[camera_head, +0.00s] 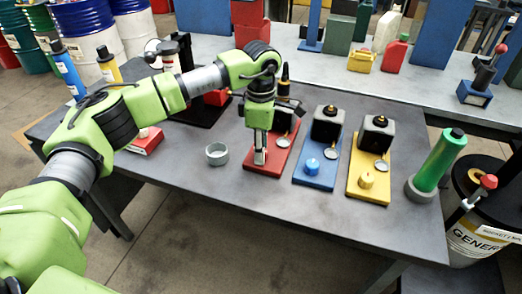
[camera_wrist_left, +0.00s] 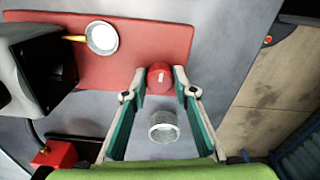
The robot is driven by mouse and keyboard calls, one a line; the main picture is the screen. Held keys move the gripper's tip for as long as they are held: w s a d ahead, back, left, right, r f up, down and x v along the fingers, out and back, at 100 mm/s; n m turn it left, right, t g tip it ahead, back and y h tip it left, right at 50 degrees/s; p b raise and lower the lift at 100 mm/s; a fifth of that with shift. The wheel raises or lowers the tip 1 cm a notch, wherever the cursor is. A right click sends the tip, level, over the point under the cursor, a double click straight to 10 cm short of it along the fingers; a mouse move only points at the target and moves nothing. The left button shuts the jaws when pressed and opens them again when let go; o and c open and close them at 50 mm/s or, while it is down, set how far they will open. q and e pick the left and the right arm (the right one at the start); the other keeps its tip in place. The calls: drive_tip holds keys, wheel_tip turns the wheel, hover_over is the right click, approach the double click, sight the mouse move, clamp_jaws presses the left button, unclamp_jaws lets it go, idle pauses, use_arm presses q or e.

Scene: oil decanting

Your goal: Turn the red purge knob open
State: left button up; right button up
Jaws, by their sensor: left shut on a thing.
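The red purge knob (camera_wrist_left: 160,77) is a short round knob with a pale mark on top, at one end of a red base plate (camera_wrist_left: 125,40). My left gripper (camera_wrist_left: 160,84) is shut on it, one fingertip at each side. In the head view, my left gripper (camera_head: 260,157) points down at the near end of the red plate (camera_head: 284,160) and hides the knob. A dark box-shaped unit (camera_wrist_left: 40,68) and a small round dish (camera_wrist_left: 102,38) are on the same plate. My right gripper is not in view.
A grey ring-shaped cup (camera_head: 217,153) stands left of the red plate. Blue (camera_head: 316,170) and yellow (camera_head: 369,180) plates with similar units stand to the right. A green bottle (camera_head: 438,162) in a grey holder is near the right table edge. The front strip of table is clear.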

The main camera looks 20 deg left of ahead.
use_arm(q)
drive_tip(key=shift+r, duration=0.1)
drive_tip(key=o, duration=1.1)
wheel_tip(320, 180, up, 12)
idle(0.4)
